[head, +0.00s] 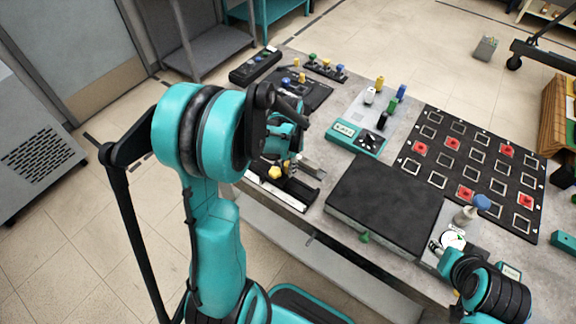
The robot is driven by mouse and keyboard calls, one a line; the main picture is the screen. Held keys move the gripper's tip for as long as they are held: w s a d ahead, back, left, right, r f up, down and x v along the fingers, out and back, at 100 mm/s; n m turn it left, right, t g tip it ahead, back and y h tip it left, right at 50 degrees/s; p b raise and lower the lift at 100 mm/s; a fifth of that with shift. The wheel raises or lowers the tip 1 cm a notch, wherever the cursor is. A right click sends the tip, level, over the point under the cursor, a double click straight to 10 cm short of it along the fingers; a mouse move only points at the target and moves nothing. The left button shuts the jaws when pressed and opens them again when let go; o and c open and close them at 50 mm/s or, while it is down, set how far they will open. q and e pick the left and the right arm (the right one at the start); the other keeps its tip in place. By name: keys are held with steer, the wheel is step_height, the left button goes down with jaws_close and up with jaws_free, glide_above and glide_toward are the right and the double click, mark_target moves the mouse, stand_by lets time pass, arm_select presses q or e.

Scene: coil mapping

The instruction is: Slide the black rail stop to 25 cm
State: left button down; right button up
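The rail (302,194) is a dark track with a pale scale strip (268,193) along its near side, at the table's left front edge. A yellow knob (275,173) sits on a dark block at the rail. I cannot tell for sure whether this block is the black rail stop, and the scale is too small to read. My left gripper (308,165) is over the rail, close to the knob. My own arm partly hides it and the rail, so its finger opening and any contact are unclear. My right arm is at the lower right, its fingers not clearly visible.
A black slab (390,200) lies right of the rail. Behind are a teal meter box (356,138), colored-top pegs and a black component strip (325,68). A black grid board (480,165) with red pieces is at the right. A white dial (453,240) is near my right arm.

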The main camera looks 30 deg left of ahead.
arm_select(q)
steer(key=shift+a, duration=0.15)
steer(key=a, duration=1)
steer(key=w+a, duration=0.1)
steer(key=a, duration=0.3)
steer(key=shift+a+b, duration=0.3)
steer(key=shift+a, duration=0.1)
steer(key=c, duration=1.3)
jaws_free()
steer(key=shift+c, duration=0.2)
steer(key=shift+r, duration=0.1)
step_height(320, 180, up, 12)
